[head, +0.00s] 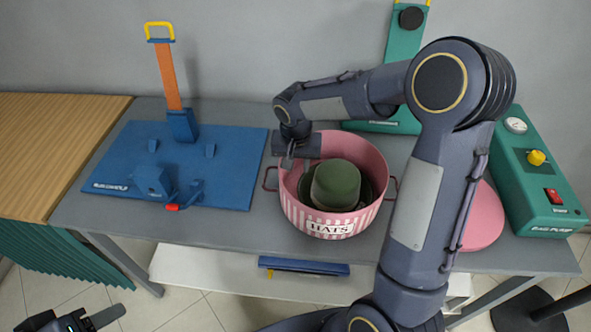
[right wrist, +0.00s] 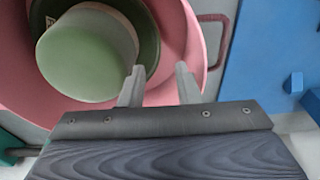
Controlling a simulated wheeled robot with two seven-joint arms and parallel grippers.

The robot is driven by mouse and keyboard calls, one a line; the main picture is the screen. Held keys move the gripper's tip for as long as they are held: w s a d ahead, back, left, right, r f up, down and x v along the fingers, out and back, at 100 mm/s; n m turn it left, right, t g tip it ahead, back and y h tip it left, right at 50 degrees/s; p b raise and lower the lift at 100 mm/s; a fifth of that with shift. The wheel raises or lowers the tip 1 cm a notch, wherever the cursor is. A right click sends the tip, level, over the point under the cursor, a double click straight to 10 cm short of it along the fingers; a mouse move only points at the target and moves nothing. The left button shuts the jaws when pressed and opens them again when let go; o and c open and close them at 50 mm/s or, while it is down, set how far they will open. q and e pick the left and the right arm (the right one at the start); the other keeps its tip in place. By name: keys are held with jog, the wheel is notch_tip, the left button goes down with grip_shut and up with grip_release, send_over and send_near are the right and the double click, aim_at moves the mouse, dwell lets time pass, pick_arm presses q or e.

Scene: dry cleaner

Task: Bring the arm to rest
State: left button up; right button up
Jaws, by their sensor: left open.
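My right arm reaches in from the right of the head view and bends over the table. Its gripper (head: 287,162) is over the left rim of a pink striped hat box (head: 292,213). In the right wrist view its two fingers (right wrist: 160,80) stand apart with nothing between them. A green hat (head: 337,186) sits inside the box, right of the gripper; it also shows in the right wrist view (right wrist: 88,52). My left gripper (head: 92,318) is low at the bottom left, away from the table, open and partly cut off by the frame.
A blue board device (head: 230,180) with an orange upright stands left of the box. A green pump unit (head: 540,175) is at the right. A pink round lid (head: 484,220) lies partly behind my right arm. A blue item (head: 304,267) lies on the lower shelf.

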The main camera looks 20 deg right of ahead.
jog(key=s+r+n+t+y, duration=0.2)
jog(key=s+r, duration=0.8)
jog(key=s, duration=0.2)
jog(key=s+a+n+t+y, duration=0.2)
jog(key=s+a, duration=0.1)
jog(key=s, duration=0.9)
jog(key=shift+s+a+r+n+y, duration=0.2)
jog(key=shift+a+n+y, duration=0.1)
jog(key=shift+y, duration=0.1)
jog(key=shift+d, duration=0.1)
